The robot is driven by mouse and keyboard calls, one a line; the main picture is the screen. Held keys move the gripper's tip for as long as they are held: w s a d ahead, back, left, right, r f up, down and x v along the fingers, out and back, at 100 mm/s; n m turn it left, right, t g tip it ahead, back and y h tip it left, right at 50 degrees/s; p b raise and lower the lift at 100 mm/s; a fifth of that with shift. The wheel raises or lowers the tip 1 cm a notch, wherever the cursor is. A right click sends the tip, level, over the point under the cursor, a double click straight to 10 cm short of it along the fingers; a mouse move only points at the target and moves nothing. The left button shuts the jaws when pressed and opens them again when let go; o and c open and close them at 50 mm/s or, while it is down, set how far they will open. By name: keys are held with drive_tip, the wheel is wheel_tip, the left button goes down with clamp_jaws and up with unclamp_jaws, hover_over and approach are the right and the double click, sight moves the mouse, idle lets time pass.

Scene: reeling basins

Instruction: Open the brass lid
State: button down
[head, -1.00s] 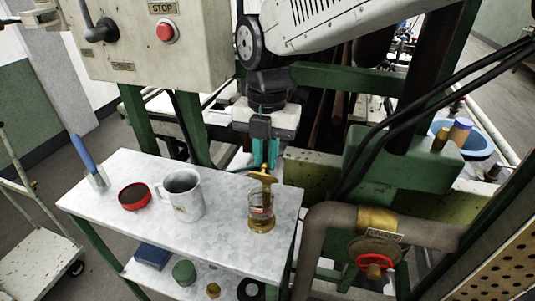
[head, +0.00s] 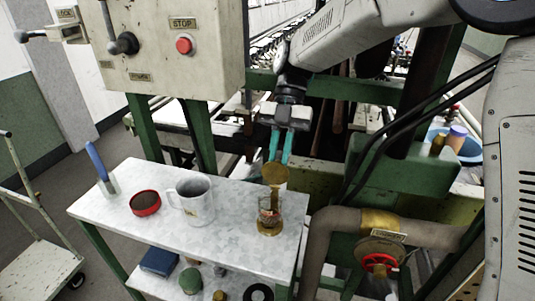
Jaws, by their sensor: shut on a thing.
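A small glass jar with a brass base (head: 269,222) stands near the right end of the pale tabletop. Its brass lid (head: 274,174) is raised above the jar's mouth and tilted up, with its round face turned toward me. My gripper (head: 279,158) comes down from behind and above, with its two teal fingers at the lid's upper edge. It is shut on the brass lid, though the lid partly hides the fingertips. Whether a hinge still joins lid and jar is too small to tell.
A grey mug (head: 194,201), a red-rimmed tin (head: 145,203) and a blue-handled tool in a holder (head: 103,168) stand left of the jar. A control box (head: 170,48) overhangs behind. A thick pipe with a red valve wheel (head: 379,262) is close on the right.

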sight(277, 163)
drive_tip(key=shift+w, duration=0.1)
drive_tip(key=c, duration=1.4)
unclamp_jaws()
drive_tip(key=r, duration=0.3)
drive_tip(key=shift+s+d+r, duration=0.1)
drive_tip(key=shift+s+r, duration=0.2)
drive_tip(key=shift+r, duration=0.1)
drive_tip(key=s+d, duration=0.2)
drive_tip(key=s, duration=0.5)
drive_tip(key=s+d+r, duration=0.1)
drive_tip(key=s+d, duration=0.2)
drive_tip(key=s, duration=0.4)
drive_tip(key=shift+s, duration=0.3)
drive_tip(key=shift+r, duration=0.1)
